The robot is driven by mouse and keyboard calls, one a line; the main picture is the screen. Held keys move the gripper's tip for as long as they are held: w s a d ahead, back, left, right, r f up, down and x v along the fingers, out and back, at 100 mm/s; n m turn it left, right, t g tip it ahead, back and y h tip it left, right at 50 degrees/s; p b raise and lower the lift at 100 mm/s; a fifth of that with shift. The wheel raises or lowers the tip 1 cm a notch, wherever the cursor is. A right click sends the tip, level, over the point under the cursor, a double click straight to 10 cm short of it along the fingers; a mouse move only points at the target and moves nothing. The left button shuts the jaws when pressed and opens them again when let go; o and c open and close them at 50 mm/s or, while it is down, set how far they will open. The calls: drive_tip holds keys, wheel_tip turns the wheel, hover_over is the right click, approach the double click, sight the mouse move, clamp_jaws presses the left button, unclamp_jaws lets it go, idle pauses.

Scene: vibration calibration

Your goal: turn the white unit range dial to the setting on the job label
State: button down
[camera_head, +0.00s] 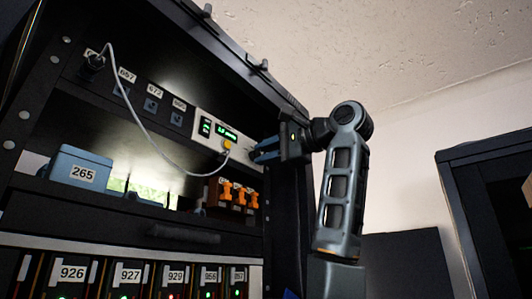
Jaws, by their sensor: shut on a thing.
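The white unit (212,122) is set in the upper part of a black rack. It has a lit green display (227,132), too small for me to read surely. My gripper (258,152) reaches in from the right, its blue fingers at the right end of the white unit's front. It is shut on the range dial, which the fingers hide, so I cannot tell its setting. I cannot make out which label is the job label.
A pale cable (145,128) hangs from an upper-left socket to a yellow plug (227,145) on the white unit, close left of my fingers. A blue box (80,168) marked 265 and orange-handled parts (238,194) sit below. Numbered modules (128,272) line the bottom.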

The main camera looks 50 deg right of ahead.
drive_tip(key=shift+f, duration=0.1)
idle(0.3)
drive_tip(key=c, duration=0.9)
unclamp_jaws()
drive_tip(key=shift+s+d+b, duration=0.15)
drive_tip(key=shift+s+b, duration=1)
drive_tip(key=shift+s, duration=2.8)
